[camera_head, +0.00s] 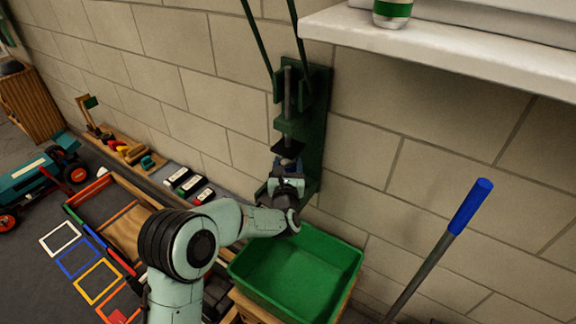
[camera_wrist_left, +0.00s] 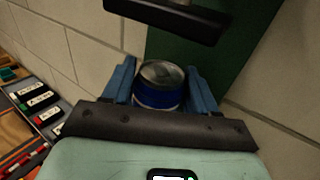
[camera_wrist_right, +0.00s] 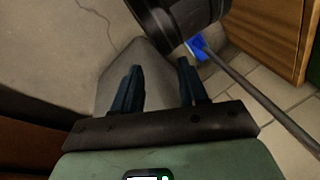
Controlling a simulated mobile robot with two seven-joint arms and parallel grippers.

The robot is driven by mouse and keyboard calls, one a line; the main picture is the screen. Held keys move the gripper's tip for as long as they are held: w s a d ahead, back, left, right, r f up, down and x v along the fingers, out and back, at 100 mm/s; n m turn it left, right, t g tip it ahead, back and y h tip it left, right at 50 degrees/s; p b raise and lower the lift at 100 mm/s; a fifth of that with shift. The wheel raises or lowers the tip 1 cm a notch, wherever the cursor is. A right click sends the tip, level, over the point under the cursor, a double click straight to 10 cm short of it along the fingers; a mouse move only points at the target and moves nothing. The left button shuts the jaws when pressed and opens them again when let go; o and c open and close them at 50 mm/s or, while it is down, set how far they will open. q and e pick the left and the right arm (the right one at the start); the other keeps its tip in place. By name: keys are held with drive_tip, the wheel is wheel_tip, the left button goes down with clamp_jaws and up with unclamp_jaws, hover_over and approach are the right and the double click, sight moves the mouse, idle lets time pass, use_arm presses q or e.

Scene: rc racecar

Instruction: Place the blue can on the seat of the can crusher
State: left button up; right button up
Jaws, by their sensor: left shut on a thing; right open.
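The blue can (camera_wrist_left: 158,86) has a silver top and is upright between the blue fingers of my left gripper (camera_wrist_left: 160,80), which is shut on it. In the head view my left gripper (camera_head: 289,170) is in front of the lower part of the green can crusher (camera_head: 316,115) on the wall. The crusher's dark pressing plate (camera_wrist_left: 168,18) is above and beyond the can. My gripper hides most of the seat, so I cannot tell whether the can touches it. My right gripper (camera_wrist_right: 158,88) is open and empty, away from the crusher.
A green bin (camera_head: 318,262) stands below the crusher. A white shelf (camera_head: 450,50) holds a green-and-silver can (camera_head: 392,12) at upper right. A blue-handled pole (camera_head: 468,208) leans at right. Toys and coloured frames (camera_head: 78,257) lie on the floor at left.

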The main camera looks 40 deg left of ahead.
use_arm(q)
drive_tip(key=shift+f, duration=0.15)
drive_tip(key=o, duration=1)
drive_tip(key=shift+r, duration=0.2)
drive_tip(key=v, duration=1.2)
